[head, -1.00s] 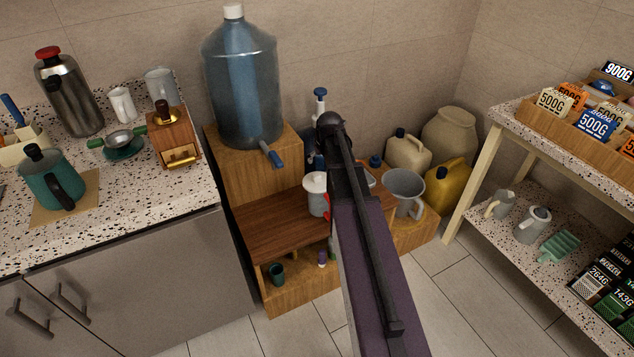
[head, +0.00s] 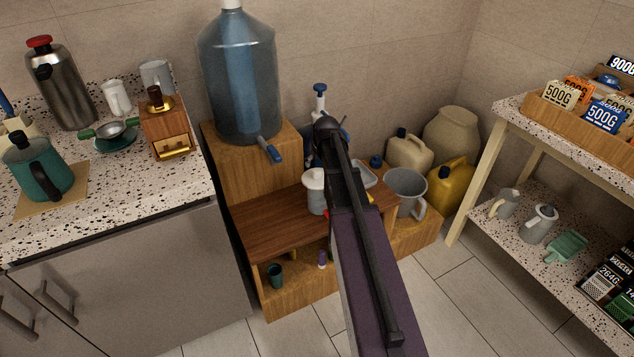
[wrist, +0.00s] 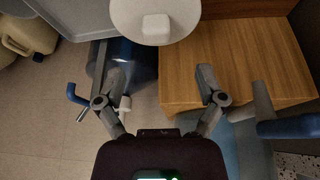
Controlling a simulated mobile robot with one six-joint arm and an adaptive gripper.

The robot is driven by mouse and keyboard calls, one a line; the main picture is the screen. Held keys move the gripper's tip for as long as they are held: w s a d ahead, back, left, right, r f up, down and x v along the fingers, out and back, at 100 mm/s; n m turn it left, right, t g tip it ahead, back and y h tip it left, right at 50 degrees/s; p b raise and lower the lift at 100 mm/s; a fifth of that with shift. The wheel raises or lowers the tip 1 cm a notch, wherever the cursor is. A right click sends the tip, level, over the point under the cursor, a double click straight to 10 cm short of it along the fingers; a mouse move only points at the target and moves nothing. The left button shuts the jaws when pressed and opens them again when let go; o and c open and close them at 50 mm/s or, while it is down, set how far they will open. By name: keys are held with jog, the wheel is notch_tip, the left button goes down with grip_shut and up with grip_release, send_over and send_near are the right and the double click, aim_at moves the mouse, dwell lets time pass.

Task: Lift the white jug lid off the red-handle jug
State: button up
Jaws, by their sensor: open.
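The white jug (head: 315,196) stands on the brown wooden bench, partly behind my arm; a bit of its red handle (head: 327,213) shows. Its white lid (head: 315,177) sits on top. In the wrist view the round lid (wrist: 130,15) with its square knob (wrist: 156,24) is at the top edge, cut off by the frame. My gripper (wrist: 161,72) is open and empty, its fingers apart below the lid in that view and not touching it. In the head view my arm hides the gripper's fingers.
A large blue water bottle (head: 240,85) with a blue-handled tap (head: 270,150) stands on a wooden box left of the jug. A blue-and-white pump (head: 319,100) stands behind. A grey measuring jug (head: 404,190) and a yellow can (head: 450,184) are to the right.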

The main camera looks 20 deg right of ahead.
aim_at(317, 171)
jog(key=shift+b+x, duration=0.75)
jog(key=shift+x, duration=0.4)
jog(key=shift+f, duration=0.1)
jog(key=b+x, duration=0.3)
jog(key=shift+s+d+f, duration=0.1)
jog(key=shift+d+f, duration=0.15)
jog(key=shift+b+x, duration=0.8)
jog(key=shift+b, duration=0.15)
jog(key=c, duration=1.2)
